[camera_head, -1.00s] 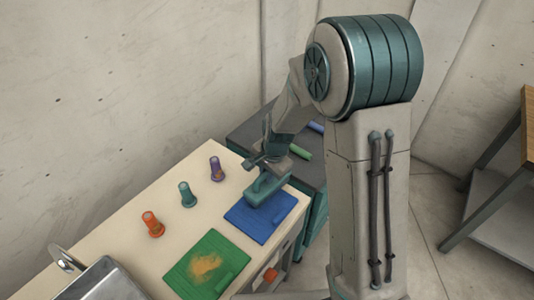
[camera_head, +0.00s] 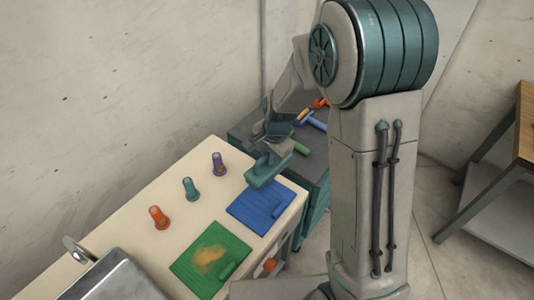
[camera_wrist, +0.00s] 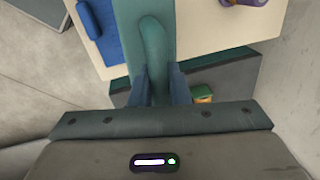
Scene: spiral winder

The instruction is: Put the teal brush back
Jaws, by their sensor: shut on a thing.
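The teal brush (camera_head: 264,173) is in my gripper (camera_head: 270,152), above the far end of the cream worktop, just beyond the blue board (camera_head: 248,206). In the wrist view my gripper (camera_wrist: 160,88) has its two fingers shut on the brush's rounded teal handle (camera_wrist: 153,45). The broad teal head lies beyond the handle and covers part of the worktop. I cannot tell exactly how high the brush is above the worktop. A teal bottle (camera_head: 190,189) stands on the worktop.
A dark grey bench (camera_head: 237,130) adjoins the worktop's far end, with a green cylinder (camera_head: 300,148) and blue-handled tool (camera_head: 312,121) on it. Orange (camera_head: 158,217) and purple (camera_head: 219,163) bottles stand left. A stained green board (camera_head: 196,262) and metal sink (camera_head: 112,283) are nearer.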

